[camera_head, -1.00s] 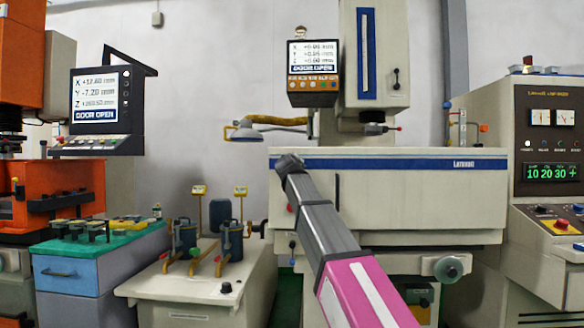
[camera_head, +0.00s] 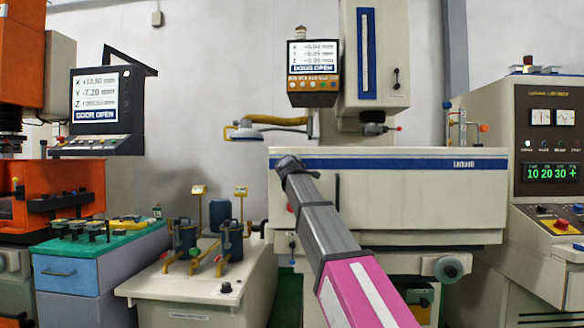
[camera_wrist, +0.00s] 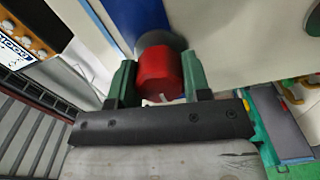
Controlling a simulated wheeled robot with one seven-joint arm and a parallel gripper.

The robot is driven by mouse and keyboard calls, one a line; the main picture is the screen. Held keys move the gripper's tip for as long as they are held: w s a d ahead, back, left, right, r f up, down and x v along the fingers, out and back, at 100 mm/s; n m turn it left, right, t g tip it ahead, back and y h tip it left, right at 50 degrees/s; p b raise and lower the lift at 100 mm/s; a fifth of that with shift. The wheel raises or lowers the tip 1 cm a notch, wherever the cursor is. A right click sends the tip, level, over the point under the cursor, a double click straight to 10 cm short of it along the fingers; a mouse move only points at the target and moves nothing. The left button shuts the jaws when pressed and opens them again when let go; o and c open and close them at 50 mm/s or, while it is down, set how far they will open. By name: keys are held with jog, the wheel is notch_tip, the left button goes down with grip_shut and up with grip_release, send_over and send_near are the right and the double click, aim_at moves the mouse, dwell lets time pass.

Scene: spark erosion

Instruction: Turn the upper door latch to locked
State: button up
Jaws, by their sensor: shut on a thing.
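The upper door latch shows in the wrist view as a red knob (camera_wrist: 158,74) in front of a round grey base (camera_wrist: 160,42). My gripper (camera_wrist: 160,65) has its two green fingers shut on the red knob, one on each side. In the head view my gripper's end (camera_head: 288,164) is at the upper left corner of the cream machine door (camera_head: 420,205), on its blue stripe, and hides the latch there. A second red knob (camera_head: 291,208) sits lower on the door's left edge. The machine's display (camera_head: 314,68) reads DOOR OPEN.
A dark vertical handle (camera_head: 337,192) is on the door, right of my arm. A lamp (camera_head: 243,131) on a yellow hose hangs to the left. A bench with blue canisters (camera_head: 231,240) stands at lower left. A control cabinet (camera_head: 556,175) stands at right.

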dwell(0.4)
jog(key=o, duration=0.9)
jog(key=shift+o, duration=0.2)
jog(key=shift+s, duration=0.1)
jog(key=s, duration=1)
jog(key=shift+s+a, duration=0.2)
jog(key=shift+s, duration=0.1)
